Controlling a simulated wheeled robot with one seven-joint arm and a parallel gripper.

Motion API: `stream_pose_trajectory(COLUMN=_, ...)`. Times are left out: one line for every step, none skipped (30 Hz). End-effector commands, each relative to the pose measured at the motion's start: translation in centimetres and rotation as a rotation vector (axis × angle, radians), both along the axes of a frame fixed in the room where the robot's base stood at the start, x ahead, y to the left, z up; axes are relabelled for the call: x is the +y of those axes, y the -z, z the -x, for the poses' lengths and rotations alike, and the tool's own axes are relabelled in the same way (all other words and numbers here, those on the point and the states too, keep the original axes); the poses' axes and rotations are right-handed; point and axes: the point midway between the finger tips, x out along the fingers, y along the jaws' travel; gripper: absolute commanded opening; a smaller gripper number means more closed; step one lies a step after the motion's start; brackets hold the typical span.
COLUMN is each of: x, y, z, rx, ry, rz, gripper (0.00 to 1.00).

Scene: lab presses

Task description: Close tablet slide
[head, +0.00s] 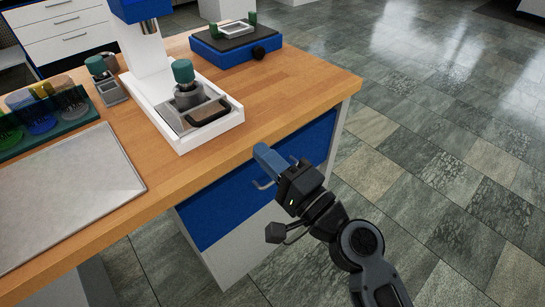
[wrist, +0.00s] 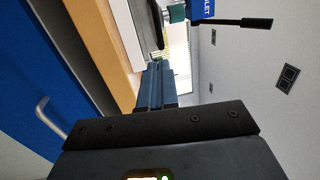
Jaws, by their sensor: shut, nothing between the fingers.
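The tablet press (head: 146,45) stands on the wooden bench, with a white base and a blue upper part cut off by the top of the head view. Its grey slide (head: 192,117) with a black handle (head: 208,112) sits on the front of the base, out in front of the column. A green-topped knob (head: 183,71) stands behind the handle. In the wrist view the press shows as a blue "...LET" sign (wrist: 201,8) and black lever (wrist: 245,22), seen sideways. My gripper (head: 262,153) is shut and empty by the bench's front edge, right of and nearer than the slide.
The wooden bench (head: 290,85) has a blue drawer front with a metal handle (wrist: 43,115). A grey plate (head: 65,185) and a green rack (head: 45,112) lie left. Floor at right is clear.

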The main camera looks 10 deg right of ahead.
Motion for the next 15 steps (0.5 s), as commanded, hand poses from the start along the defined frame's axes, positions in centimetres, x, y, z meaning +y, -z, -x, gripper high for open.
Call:
stream_pose_trajectory(x=0.7, y=-0.6, z=-0.9, rx=-0.001, ry=-0.003, rz=0.000, gripper=0.00)
stream_pose_trajectory(x=1.1, y=-0.7, z=-1.4, rx=-0.003, ry=-0.003, rz=0.000, gripper=0.00)
stream_pose_trajectory(x=1.5, y=-0.8, z=-2.0, rx=-0.001, ry=-0.002, rz=0.000, gripper=0.00)
stream_pose_trajectory(x=1.8, y=-0.9, z=-2.5, rx=-0.002, ry=-0.002, rz=0.000, gripper=0.00)
stream_pose_trajectory(x=2.2, y=-1.0, z=-3.0, rx=-0.002, ry=-0.002, rz=0.001, gripper=0.00)
stream_pose_trajectory(x=2.6, y=-1.1, z=-3.6, rx=-0.002, ry=-0.002, rz=0.001, gripper=0.00)
stream_pose_trajectory(x=2.9, y=-1.2, z=-4.0, rx=-0.001, ry=-0.002, rz=0.001, gripper=0.00)
stream_pose_trajectory(x=3.2, y=-1.3, z=-4.5, rx=-0.002, ry=-0.001, rz=0.001, gripper=0.00)
stream_pose_trajectory(x=3.6, y=-1.4, z=-5.0, rx=-0.001, ry=-0.001, rz=0.002, gripper=0.00)
stream_pose_trajectory(x=3.9, y=-1.5, z=-5.4, rx=-0.001, ry=-0.002, rz=0.002, gripper=0.00)
stream_pose_trajectory(x=4.1, y=-1.6, z=-5.8, rx=-0.001, ry=-0.001, rz=0.002, gripper=0.00)
stream_pose_trajectory(x=4.4, y=-1.6, z=-6.2, rx=0.000, ry=-0.001, rz=0.002, gripper=0.00)
stream_pose_trajectory(x=4.7, y=-1.7, z=-6.5, rx=-0.001, ry=-0.001, rz=0.002, gripper=0.00)
stream_pose_trajectory(x=4.8, y=-1.7, z=-6.8, rx=-0.001, ry=0.000, rz=0.002, gripper=0.00)
stream_pose_trajectory(x=5.0, y=-1.7, z=-7.1, rx=0.000, ry=0.000, rz=0.002, gripper=0.00)
